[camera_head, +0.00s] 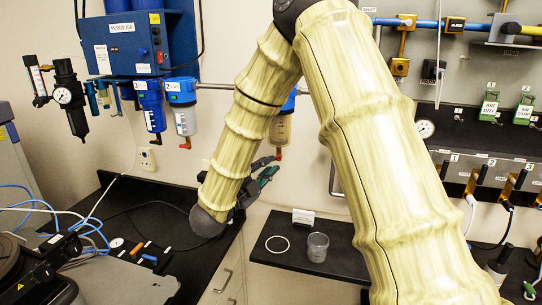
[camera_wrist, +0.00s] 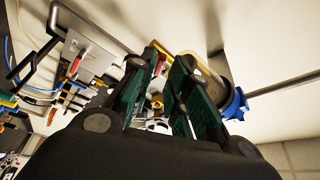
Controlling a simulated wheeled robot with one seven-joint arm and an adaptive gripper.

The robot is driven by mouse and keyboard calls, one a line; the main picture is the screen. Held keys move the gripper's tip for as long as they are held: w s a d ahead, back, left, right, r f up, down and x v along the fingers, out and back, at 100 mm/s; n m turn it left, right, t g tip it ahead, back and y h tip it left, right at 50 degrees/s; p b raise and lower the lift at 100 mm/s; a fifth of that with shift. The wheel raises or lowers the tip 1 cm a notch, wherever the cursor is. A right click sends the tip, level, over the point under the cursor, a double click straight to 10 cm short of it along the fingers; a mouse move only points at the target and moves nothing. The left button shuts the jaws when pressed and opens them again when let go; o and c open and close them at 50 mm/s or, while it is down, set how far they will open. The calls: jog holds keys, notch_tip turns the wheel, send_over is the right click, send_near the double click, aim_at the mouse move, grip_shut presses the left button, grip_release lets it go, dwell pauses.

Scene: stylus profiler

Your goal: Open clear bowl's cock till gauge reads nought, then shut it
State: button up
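A filter with a clear, amber-tinted bowl (camera_head: 281,130) hangs on the wall, partly behind my arm, with a red cock (camera_head: 278,154) at its lower end. Its bowl (camera_wrist: 212,75) and blue collar (camera_wrist: 237,105) also show in the wrist view, beside the right finger. My gripper (camera_head: 266,172), with green finger pads, is just below this cock. In the wrist view my gripper (camera_wrist: 168,62) is open, with a gap between the pads; no grasp on the cock shows. A second clear bowl (camera_head: 185,121) with a red cock (camera_head: 186,144) hangs farther left. The round gauge (camera_head: 63,96) is too small to read.
A blue-bowled filter (camera_head: 152,108) hangs under a blue unit (camera_head: 122,45) at left. Another gauge (camera_head: 425,129) is on the right wall. A glass beaker (camera_head: 317,247) and white ring (camera_head: 277,244) stand on the black shelf (camera_head: 335,262) below. Tubes and tools lie on the left bench.

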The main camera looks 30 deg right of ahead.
aim_at(277, 158)
jog(key=shift+p+x, duration=0.55)
jog(key=shift+x, duration=0.95)
jog(key=shift+c, duration=0.4)
grip_shut()
